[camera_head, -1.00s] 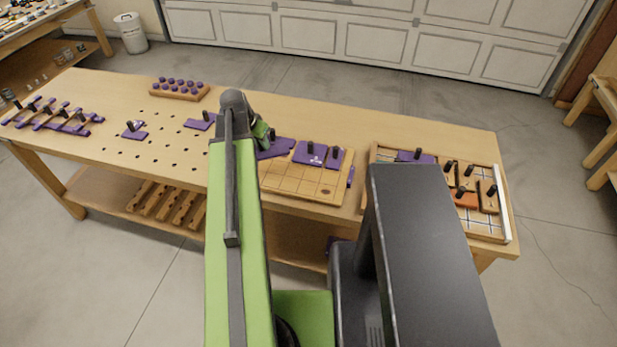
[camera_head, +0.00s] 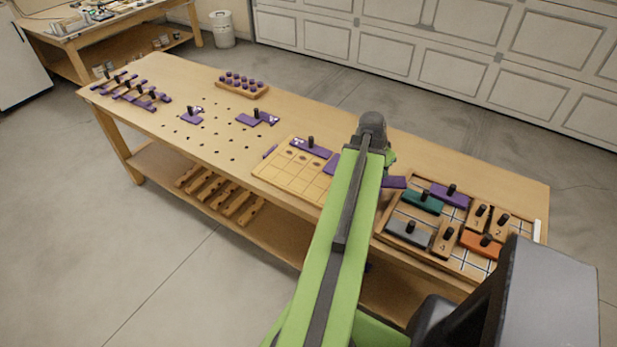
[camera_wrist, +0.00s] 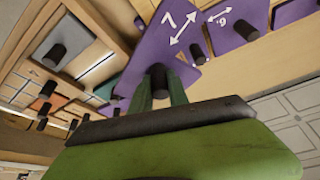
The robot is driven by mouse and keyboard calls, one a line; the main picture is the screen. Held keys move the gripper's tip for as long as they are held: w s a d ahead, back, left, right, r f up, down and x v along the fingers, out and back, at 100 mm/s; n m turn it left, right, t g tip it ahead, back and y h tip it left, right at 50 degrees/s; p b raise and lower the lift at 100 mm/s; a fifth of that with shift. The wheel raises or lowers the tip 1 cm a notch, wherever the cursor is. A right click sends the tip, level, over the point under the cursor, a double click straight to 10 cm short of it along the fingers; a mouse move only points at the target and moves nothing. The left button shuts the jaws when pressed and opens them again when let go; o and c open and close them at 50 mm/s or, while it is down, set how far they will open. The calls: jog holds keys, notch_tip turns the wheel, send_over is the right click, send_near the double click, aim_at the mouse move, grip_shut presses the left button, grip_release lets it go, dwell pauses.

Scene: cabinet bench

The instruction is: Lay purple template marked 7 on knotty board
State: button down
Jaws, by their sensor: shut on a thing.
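My gripper (camera_wrist: 158,90) is shut on the black knob of the purple template marked 7 (camera_wrist: 155,38), which fills the upper middle of the wrist view. In the head view my arm hides most of the gripper; a purple piece (camera_head: 395,182), apparently this template, sticks out to the right of the arm. The knotty board (camera_head: 283,178), pale with a grid and dark knots, lies left of the arm, its right part hidden. A purple template (camera_head: 312,148) with a knob lies along its far edge. Another purple template marked 6 (camera_wrist: 238,22) shows beside the held one.
A framed tray (camera_head: 378,240) with knobbed teal, purple, grey, orange and wooden pieces lies to the right. Purple pieces (camera_head: 257,118) lie on the bench to the left, near a block of purple knobs (camera_head: 242,86) and a rack (camera_head: 130,92).

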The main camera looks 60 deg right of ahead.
jog(key=w+a+r+n+t+y+p, duration=0.2)
jog(key=w+a+n+y, duration=0.2)
jog(key=w+a+n, duration=0.8)
jog(key=w+a+r+n+t+y+p, duration=0.25)
jog(key=w+n, duration=0.55)
jog(key=n, duration=1.1)
jog(key=shift+y, duration=0.45)
jog(key=shift+w+d+f+b, duration=1)
jog(key=shift+d+f+b, duration=0.85)
jog(key=shift+f+b, duration=0.2)
jog(key=shift+w+d+f+b, duration=0.95)
jog(key=shift+d+f+b, duration=0.95)
jog(key=shift+f+b, duration=0.15)
jog(key=shift+w+d+f+b, duration=1)
jog(key=shift+d+f+b, duration=0.85)
jog(key=shift+f+b, duration=0.2)
jog(key=c, duration=1.3)
grip_release()
jog(key=shift+r, duration=0.1)
